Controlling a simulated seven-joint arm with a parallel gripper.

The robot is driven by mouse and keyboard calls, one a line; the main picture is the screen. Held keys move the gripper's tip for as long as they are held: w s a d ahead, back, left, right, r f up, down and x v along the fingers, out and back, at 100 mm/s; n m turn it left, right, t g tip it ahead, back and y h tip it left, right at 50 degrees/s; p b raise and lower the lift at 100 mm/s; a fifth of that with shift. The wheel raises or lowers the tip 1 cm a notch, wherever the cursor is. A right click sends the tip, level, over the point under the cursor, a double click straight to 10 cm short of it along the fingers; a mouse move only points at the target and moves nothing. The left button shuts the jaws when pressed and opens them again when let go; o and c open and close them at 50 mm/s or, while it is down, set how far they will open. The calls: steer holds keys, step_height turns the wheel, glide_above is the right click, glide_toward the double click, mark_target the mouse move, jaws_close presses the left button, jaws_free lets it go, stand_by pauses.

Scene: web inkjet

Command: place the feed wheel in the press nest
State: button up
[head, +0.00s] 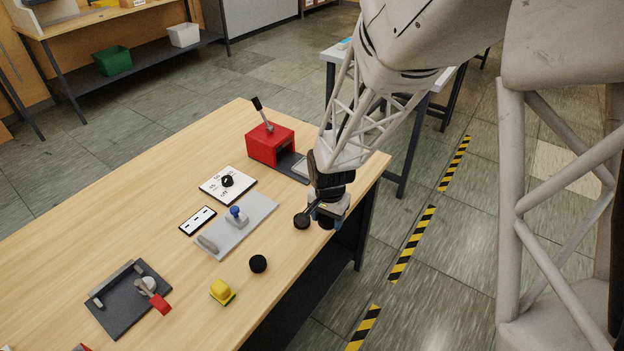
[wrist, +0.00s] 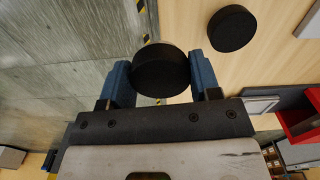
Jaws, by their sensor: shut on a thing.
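My gripper (wrist: 160,80) is shut on a thick black disc, the feed wheel (wrist: 160,71), held between its blue fingers. In the head view my gripper (head: 328,212) is at the table's right edge, and the held wheel (head: 327,224) is partly hidden there. A red press (head: 270,144) with a black lever stands farther back, left of my gripper. Its dark base (head: 288,163) runs right and carries a pale plate (head: 300,169), partly hidden by my arm. The pale plate (wrist: 262,104) also shows in the wrist view. I cannot make out the nest's shape.
A similar black disc (head: 302,222) lies close left of my gripper; another (head: 258,263) lies nearer. A grey plate with a blue knob (head: 236,212), a white dial card (head: 218,190), a yellow block (head: 222,290) and a dark lever fixture (head: 112,311) occupy the table (head: 60,255).

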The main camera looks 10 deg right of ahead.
steer(key=w+r, duration=0.1)
steer(key=w, duration=1.1)
steer(key=shift+w+r+n, duration=0.3)
steer(key=shift+r, duration=0.05)
steer(key=shift+a, duration=0.1)
glide_above(307, 167)
steer(key=shift+f, duration=0.7)
steer(key=shift+f, duration=1.75)
steer(key=shift+f, duration=0.15)
steer(key=o, duration=1.1)
